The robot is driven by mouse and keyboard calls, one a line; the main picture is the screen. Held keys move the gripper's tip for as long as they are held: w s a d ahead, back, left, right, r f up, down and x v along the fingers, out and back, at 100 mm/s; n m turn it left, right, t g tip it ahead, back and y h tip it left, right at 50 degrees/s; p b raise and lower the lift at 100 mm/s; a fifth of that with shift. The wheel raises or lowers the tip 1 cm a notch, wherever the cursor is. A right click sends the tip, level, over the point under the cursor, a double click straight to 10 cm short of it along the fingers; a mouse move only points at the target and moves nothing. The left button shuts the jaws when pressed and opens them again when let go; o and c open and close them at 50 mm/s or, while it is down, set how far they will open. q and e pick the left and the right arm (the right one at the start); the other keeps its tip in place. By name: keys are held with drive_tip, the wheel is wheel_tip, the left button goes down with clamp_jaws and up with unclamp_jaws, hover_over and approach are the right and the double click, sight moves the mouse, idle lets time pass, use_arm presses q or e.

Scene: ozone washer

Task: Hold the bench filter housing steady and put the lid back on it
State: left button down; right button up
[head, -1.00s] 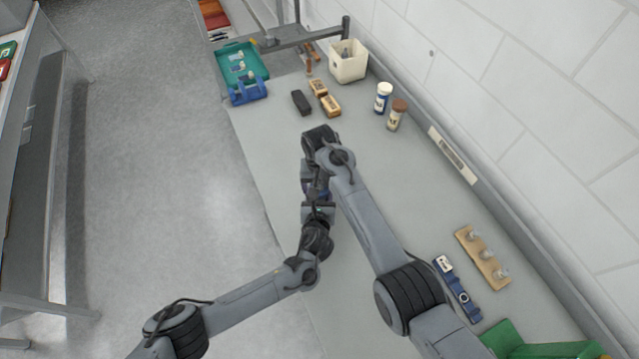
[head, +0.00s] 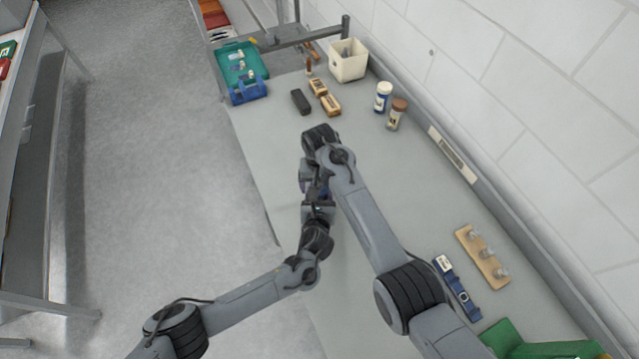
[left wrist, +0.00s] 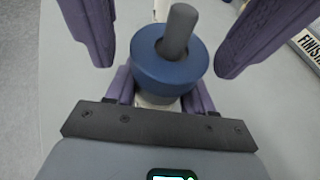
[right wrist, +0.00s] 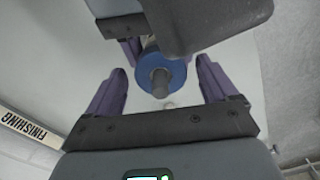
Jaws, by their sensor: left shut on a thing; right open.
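The filter housing shows as a pale body (left wrist: 152,101) under a round blue lid (left wrist: 166,76) with a grey knob (left wrist: 179,32) in the left wrist view. The lid appears to rest on the housing; I cannot tell how fully it is seated. My left gripper (left wrist: 160,92) is shut on the housing below the lid. My right gripper (right wrist: 161,68) is open, its fingers apart on either side of the lid and knob without visibly touching them. In the head view both arms meet over the bench and hide most of the housing.
A white bin (head: 348,62), two jars (head: 383,97), wooden blocks (head: 330,106) and a teal tray (head: 240,62) stand at the far end. A wooden pegged board (head: 481,256) and blue tool (head: 457,287) lie at the right. The bench (head: 268,165) left of the arms is clear.

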wheel_tip(320, 180, up, 12)
idle(0.6)
use_arm(q)
drive_tip(key=shift+c, duration=1.6)
unclamp_jaws()
drive_tip(key=shift+s, duration=0.1)
drive_tip(key=p+v, duration=0.2)
drive_tip(key=v, duration=0.8)
drive_tip(key=shift+s+r, duration=0.2)
drive_tip(key=shift+s, duration=0.05)
use_arm(e)
wheel_tip(320, 180, up, 2)
use_arm(q)
drive_tip(key=shift+a, duration=0.1)
